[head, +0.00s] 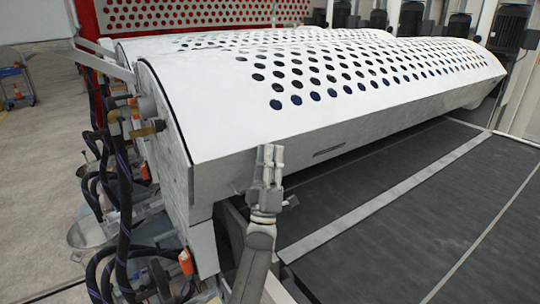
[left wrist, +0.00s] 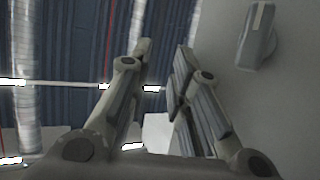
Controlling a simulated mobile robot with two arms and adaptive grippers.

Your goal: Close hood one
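A long white hood (head: 210,100) with rows of round holes spans the machine in the head view. Its front face (head: 300,150) hangs over the dark conveyor bed, with a dark slot (head: 328,152) in it. My left gripper (head: 270,152) points up in front of the lower left part of that face. In the left wrist view its two fingers (left wrist: 164,48) stand partly apart with nothing between them. A plain grey surface (left wrist: 225,100) with a grey knob-like part (left wrist: 258,38) is right of the fingers; I cannot tell whether they touch it. My right gripper is not in view.
Dark hoses (head: 122,190) and brass fittings crowd the machine's left end. A dark conveyor bed (head: 430,190) with pale strips lies at the front right. A red perforated panel (head: 200,14) and dark motors (head: 460,24) stand behind. Open floor (head: 40,140) shows at left.

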